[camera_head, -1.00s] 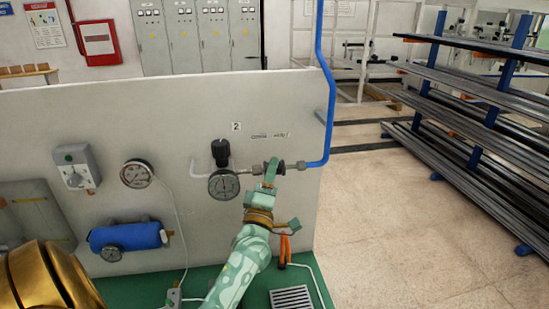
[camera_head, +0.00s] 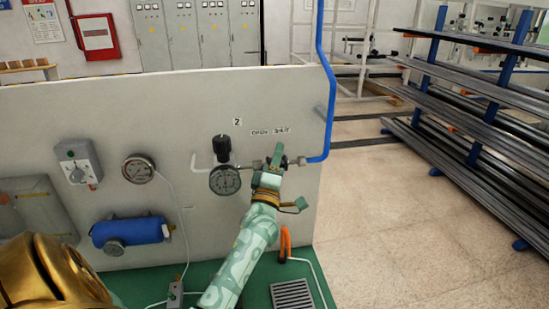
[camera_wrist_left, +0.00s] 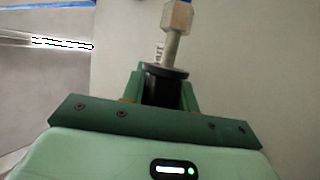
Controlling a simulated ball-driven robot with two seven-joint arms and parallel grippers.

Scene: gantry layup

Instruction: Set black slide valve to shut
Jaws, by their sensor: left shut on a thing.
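The black slide valve (camera_head: 285,161) sits on the pipe run at the right of the grey panel, under the small labels OPEN and SHUT. My left gripper (camera_head: 277,156) is over it from the front, its green fingers shut on the black sleeve. The sleeve stands below the SHUT label, to the right of OPEN. In the left wrist view the black sleeve (camera_wrist_left: 163,88) shows between the green fingers, with a metal pipe fitting beyond it. The fingers hide much of the valve in the head view. My right gripper is not in view.
A round gauge (camera_head: 225,180) and a black knob (camera_head: 222,146) are just left of the valve. A blue pipe (camera_head: 329,110) rises at the panel's right edge. A blue cylinder (camera_head: 128,231) is lower left. Racks of bars (camera_head: 480,120) stand at the right, beyond open floor.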

